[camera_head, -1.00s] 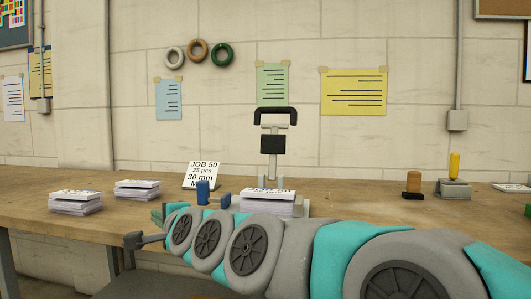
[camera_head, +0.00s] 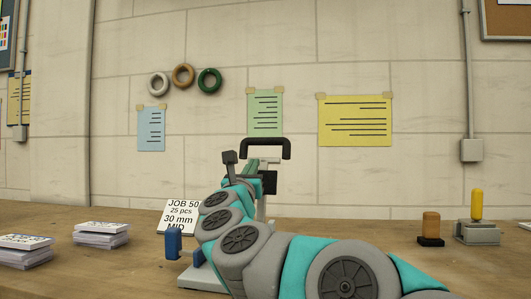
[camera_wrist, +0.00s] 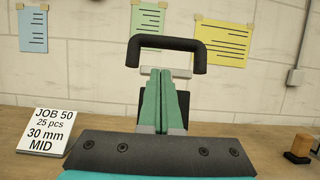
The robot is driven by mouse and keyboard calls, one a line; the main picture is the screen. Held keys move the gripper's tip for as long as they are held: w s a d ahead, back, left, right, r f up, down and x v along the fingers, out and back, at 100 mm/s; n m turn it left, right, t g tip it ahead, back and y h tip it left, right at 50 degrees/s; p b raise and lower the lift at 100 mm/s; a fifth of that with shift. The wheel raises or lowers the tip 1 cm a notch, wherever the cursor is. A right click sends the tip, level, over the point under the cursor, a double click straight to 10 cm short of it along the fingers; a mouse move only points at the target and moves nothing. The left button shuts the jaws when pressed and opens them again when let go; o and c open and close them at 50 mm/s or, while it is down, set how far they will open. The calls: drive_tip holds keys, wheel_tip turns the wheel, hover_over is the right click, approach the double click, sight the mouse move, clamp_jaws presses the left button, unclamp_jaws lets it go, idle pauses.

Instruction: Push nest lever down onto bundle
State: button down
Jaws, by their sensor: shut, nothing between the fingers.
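The nest lever, with its black U-shaped handle (camera_head: 266,146) and pale post, stands upright on the bench. In the wrist view, the handle (camera_wrist: 166,42) is straight ahead, above a grey crosspiece. My gripper (camera_head: 262,162) is raised to just below the handle bar, its green fingers shut and empty. In the wrist view the closed fingertips (camera_wrist: 161,72) overlap the crosspiece; I cannot tell whether they touch it. The bundle is hidden behind my arm. Only part of the pale nest base (camera_head: 198,279) shows at its left.
A blue block (camera_head: 173,243) and the job card (camera_head: 180,215) stand left of my arm. Paper stacks (camera_head: 101,234) lie further left. A brown-topped stamp (camera_head: 431,228) and a yellow-handled grey device (camera_head: 477,232) stand at right. The wall is close behind.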

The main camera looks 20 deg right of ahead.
drive_tip(key=p+x, duration=0.2)
drive_tip(key=x, duration=0.8)
drive_tip(key=shift+d, duration=0.2)
drive_tip(key=shift+w+a+f+b, duration=0.1)
drive_tip(key=shift+b, duration=0.4)
